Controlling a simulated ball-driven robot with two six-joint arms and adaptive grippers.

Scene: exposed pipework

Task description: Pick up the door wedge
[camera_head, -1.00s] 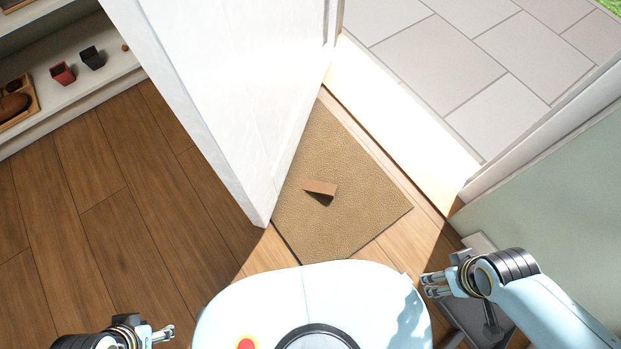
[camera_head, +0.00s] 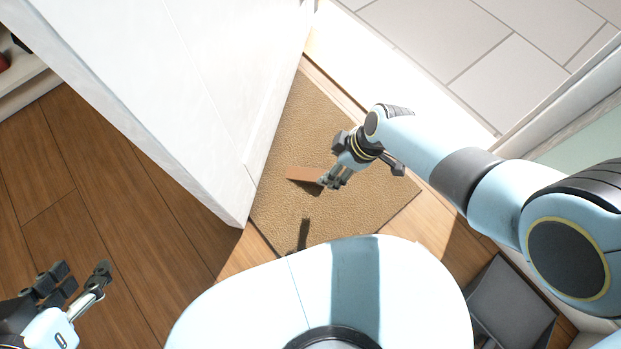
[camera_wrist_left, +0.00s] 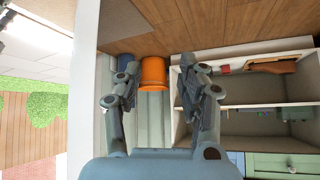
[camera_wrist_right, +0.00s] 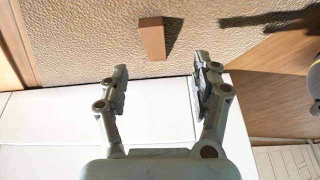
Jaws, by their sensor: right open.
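The door wedge (camera_head: 303,173) is a brown block lying on the tan doormat (camera_head: 284,218). My right gripper (camera_head: 329,182) is at its right end in the head view, seeming to overlap it; contact is unclear. In the right wrist view the wedge (camera_wrist_right: 152,38) lies just beyond the fingertips, within the gap of the open right gripper (camera_wrist_right: 160,72), and nothing is between the fingers. My left gripper (camera_head: 98,282) is at lower left, over the wood floor and far from the wedge. In the left wrist view the left gripper (camera_wrist_left: 158,72) is open and empty.
A white door (camera_head: 190,90) stands open along the mat's left side. A pale sill and grey paving (camera_head: 490,70) lie beyond the doorway. A grey bin-like container (camera_head: 505,305) stands at lower right. The left wrist view shows an orange bucket (camera_wrist_left: 153,74) and shelves.

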